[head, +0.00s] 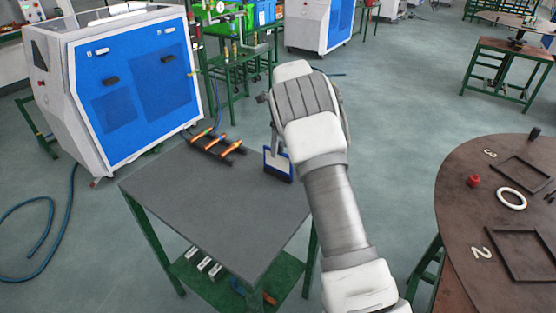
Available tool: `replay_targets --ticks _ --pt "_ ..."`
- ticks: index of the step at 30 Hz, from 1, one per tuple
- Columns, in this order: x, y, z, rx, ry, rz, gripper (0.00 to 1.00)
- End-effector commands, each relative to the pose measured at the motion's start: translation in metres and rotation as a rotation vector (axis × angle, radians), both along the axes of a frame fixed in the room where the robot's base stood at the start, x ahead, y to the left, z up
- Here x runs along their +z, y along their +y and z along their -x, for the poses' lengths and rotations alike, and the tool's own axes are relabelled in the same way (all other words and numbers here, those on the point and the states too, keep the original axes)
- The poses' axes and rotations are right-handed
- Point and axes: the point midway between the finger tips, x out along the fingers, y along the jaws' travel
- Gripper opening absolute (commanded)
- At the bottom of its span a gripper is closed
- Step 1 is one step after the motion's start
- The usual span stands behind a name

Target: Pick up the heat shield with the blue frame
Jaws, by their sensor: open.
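The heat shield with the blue frame (279,166) stands near the far right corner of the grey-topped table (205,205). Its face is pale inside a dark blue border, and part of its right side is close to or behind my arm. My gripper (277,143) is open and points down just above the heat shield. My wrist hides most of the gripper, so I cannot tell whether the fingers are around the shield or touching it.
A dark rack with orange-tipped parts (216,146) lies on the table left of the shield. A blue and white machine (120,85) stands at left. A round brown table (470,215) with black frames and a white ring (511,198) is at right. The grey tabletop's front is clear.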

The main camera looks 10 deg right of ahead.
Motion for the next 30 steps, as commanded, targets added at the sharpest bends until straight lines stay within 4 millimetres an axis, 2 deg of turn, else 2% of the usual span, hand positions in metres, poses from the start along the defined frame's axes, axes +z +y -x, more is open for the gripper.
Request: replay_targets --ticks 8,17,24,26,30 --pt "-0.016 0.003 -0.002 0.000 0.001 -0.001 0.68" --pt "-0.057 0.009 -0.007 0.000 0.001 -0.001 0.68" --pt "-0.060 0.009 -0.008 0.000 -0.002 -0.001 0.68" --pt "-0.059 0.009 -0.008 0.000 -0.002 -0.001 0.58" --pt "-0.059 0.009 -0.008 0.000 -0.001 0.000 0.33"
